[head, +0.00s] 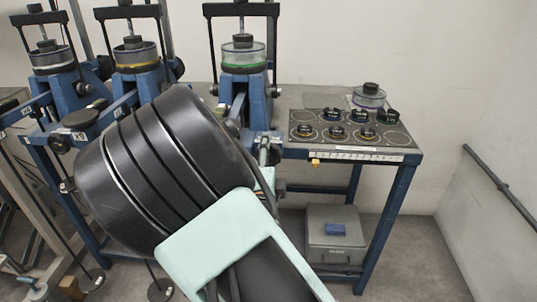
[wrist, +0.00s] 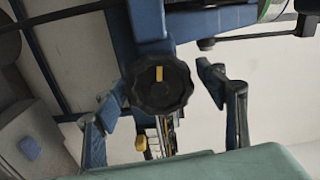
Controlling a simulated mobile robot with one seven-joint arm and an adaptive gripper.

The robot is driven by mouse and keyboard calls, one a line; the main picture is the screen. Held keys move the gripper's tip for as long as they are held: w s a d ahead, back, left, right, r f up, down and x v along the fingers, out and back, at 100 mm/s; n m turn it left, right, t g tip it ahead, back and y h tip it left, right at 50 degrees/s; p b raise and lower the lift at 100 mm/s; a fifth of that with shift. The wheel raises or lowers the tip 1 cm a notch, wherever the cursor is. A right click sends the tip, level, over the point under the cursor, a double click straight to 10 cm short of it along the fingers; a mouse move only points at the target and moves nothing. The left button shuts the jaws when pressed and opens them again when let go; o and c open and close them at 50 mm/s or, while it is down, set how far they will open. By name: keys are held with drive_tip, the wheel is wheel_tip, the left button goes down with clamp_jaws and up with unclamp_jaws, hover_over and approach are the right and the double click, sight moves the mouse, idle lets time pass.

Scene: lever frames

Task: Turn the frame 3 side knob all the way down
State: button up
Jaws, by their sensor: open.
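In the wrist view a black lobed knob (wrist: 172,98) with a yellow mark on its face sits on a blue frame post. The mark points straight up in that view. My gripper (wrist: 160,88) is open, with one finger left of the knob and one right, apart from it. The knob seems to belong to the frame with the green-banded pot (head: 244,58), right of the other frames in the head view. I cannot read its number. My arm hides the gripper in the head view, and I cannot make out this knob there.
Two more blue frames with pots (head: 136,55) stand to the left. A dark panel (head: 350,131) with several small round pieces and a clear jar (head: 369,97) lies on the bench at right. A grey box (head: 335,240) is below. A rail (head: 500,185) runs along the right wall.

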drive_tip(key=s+b, duration=0.1)
drive_tip(key=s, duration=0.5)
drive_tip(key=shift+a, duration=0.1)
